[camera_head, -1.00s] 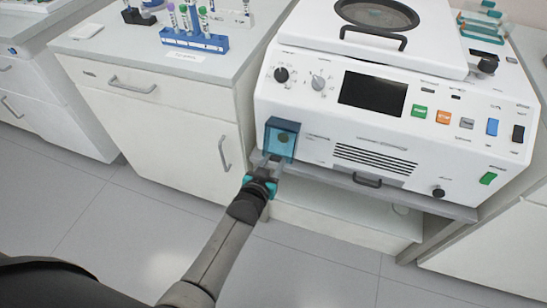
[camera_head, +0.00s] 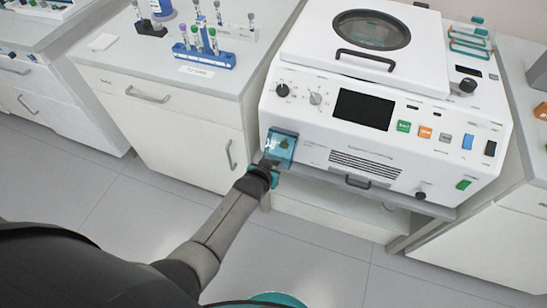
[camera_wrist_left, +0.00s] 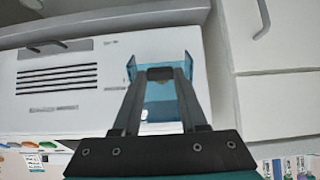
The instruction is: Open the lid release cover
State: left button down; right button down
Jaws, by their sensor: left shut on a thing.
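The lid release cover (camera_head: 283,145) is a translucent blue box on the lower left of the white machine's front panel (camera_head: 315,155). My left gripper (camera_head: 269,163) is at its lower left edge in the head view. In the left wrist view the two fingers (camera_wrist_left: 160,76) reach onto the cover (camera_wrist_left: 160,105) and are shut on a small dark part at its edge. Blue side walls show on both sides of the fingers. The cover looks tilted out from the panel, by how much I cannot tell. What lies behind it is mostly hidden. My right gripper is not in view.
The machine has a round-windowed lid (camera_head: 370,32), a dark screen (camera_head: 363,109), knobs and coloured buttons. A vent (camera_head: 365,164) lies right of the cover. A cabinet (camera_head: 165,105) with a blue tube rack (camera_head: 204,55) stands left. The floor in front is clear.

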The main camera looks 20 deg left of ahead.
pick_arm(q)
notch_tip(320, 180, up, 5)
jog(key=g+p, duration=0.4)
jog(key=p, duration=0.7)
send_near(274, 149)
jog(key=shift+w+d+g, duration=0.3)
jog(key=shift+w+d, duration=0.55)
jog(key=shift+w, duration=0.1)
jog(key=c, duration=0.9)
grip_release()
jog(key=o, duration=0.5)
jog(key=shift+f, duration=0.3)
jog(key=shift+c, duration=0.2)
jog(key=shift+s, duration=0.2)
